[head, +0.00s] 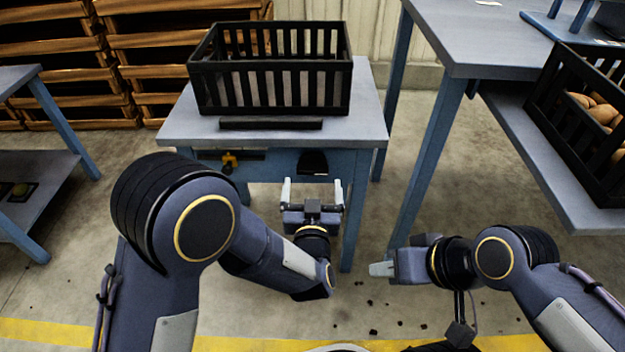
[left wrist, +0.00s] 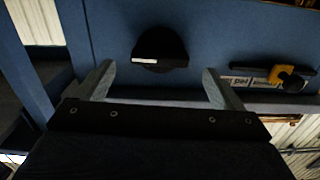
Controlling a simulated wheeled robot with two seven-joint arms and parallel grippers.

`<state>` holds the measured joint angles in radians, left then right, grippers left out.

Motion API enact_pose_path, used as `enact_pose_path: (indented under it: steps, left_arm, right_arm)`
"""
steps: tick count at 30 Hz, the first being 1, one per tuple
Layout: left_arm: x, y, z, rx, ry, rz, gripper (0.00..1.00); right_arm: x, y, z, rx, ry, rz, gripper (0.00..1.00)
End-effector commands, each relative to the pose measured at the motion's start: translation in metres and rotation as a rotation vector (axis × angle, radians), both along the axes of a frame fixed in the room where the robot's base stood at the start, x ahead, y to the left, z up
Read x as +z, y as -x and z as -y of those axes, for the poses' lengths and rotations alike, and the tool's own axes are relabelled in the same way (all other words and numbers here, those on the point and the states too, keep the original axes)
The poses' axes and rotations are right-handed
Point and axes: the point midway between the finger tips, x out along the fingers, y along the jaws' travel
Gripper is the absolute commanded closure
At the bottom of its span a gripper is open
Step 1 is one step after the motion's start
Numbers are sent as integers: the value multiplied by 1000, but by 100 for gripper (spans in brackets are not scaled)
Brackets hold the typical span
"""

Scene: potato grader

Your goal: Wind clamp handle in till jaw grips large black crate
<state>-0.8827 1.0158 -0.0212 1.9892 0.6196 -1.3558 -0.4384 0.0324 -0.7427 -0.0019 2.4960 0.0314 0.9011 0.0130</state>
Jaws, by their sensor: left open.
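The large black crate (head: 270,88) stands upright on a grey-topped blue bench (head: 365,110). A black bar, apparently the clamp jaw (head: 270,124), lies along the crate's front; I cannot tell if they touch. On the bench front is a dark rounded part, apparently the clamp handle (head: 313,162), also in the left wrist view (left wrist: 160,50). My left gripper (head: 313,188) is open and empty, its fingers pointing at this part, which shows between and beyond the fingertips (left wrist: 158,70). My right gripper (head: 382,268) is seen edge-on, low at the right, apart from the bench.
A yellow and black knob (head: 229,162) sits left of the dark part on the bench front. Right stands a blue table (head: 510,45) with a lower shelf (head: 550,165) holding a crate of potatoes (head: 560,120). Left is another table (head: 35,160). Dark crumbs lie on the floor.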

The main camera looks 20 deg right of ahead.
Motion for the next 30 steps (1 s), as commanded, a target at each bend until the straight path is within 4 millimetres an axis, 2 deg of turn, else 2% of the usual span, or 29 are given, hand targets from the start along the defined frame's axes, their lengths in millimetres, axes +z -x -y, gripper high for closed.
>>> enact_pose_path:
  steps: [3,9,19,28,30]
  left_arm:
    - [-2,-19,5,1,2,1,11]
    - [-1,-39,10,1,1,0,11]
    - [0,-42,12,-1,0,-1,12]
    - [0,-42,12,-1,0,-1,52]
    - [0,-42,12,-1,0,-1,56]
  right_arm:
    - [-7,0,0,0,0,0,71]
    - [-12,0,0,0,0,0,71]
    - [-12,0,0,0,0,-1,71]
    - [-12,0,0,0,0,-1,71]
    - [-12,0,0,0,0,-1,71]
